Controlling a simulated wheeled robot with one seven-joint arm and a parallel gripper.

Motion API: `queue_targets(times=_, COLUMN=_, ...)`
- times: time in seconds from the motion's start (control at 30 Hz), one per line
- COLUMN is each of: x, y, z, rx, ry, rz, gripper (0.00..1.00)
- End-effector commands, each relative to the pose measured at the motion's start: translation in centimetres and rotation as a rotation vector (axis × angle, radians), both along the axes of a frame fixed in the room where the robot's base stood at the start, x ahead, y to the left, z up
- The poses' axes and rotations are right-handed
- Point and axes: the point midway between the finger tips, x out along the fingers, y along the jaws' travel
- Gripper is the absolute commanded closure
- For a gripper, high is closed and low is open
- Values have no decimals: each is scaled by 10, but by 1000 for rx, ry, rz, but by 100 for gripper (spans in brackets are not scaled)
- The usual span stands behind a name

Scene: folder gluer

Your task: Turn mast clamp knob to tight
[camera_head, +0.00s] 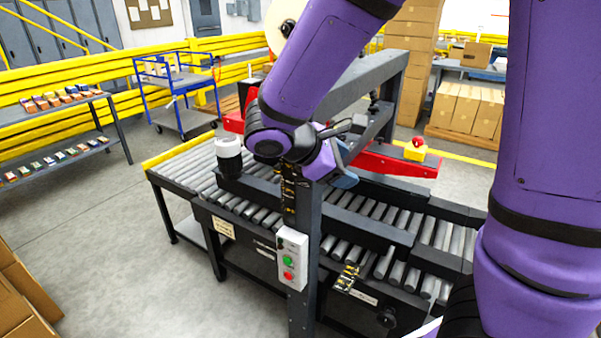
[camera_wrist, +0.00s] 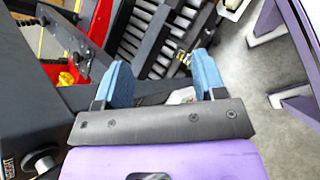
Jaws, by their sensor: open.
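My gripper (camera_wrist: 163,76) is open and empty in the wrist view, its two blue finger pads wide apart. In the head view my gripper (camera_head: 340,172) is beside the top of the dark upright mast (camera_head: 305,225) of the machine. A dark round knob (camera_wrist: 42,161) shows at the lower left of the wrist view, beside a small label (camera_wrist: 9,166). It looks like the mast clamp knob, but I cannot read the label clearly. It lies left of my fingers and apart from them. My arm hides that part of the mast in the head view.
A roller conveyor (camera_head: 401,232) runs across the machine. A control box (camera_head: 291,258) with green and red buttons is on the mast. A black handwheel (camera_head: 387,318) is low at the front. Red beams (camera_head: 395,163) lie behind. Open floor (camera_head: 110,235) is at the left.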

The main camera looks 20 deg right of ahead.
Motion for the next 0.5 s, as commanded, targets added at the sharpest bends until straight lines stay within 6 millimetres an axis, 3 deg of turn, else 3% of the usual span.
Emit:
queue_targets(times=0.3, x=52, y=58, z=-43, rx=-388, ry=162, rz=350, gripper=36)
queue_targets(times=0.5, x=74, y=101, z=-72, rx=-613, ry=220, rz=553, gripper=36)
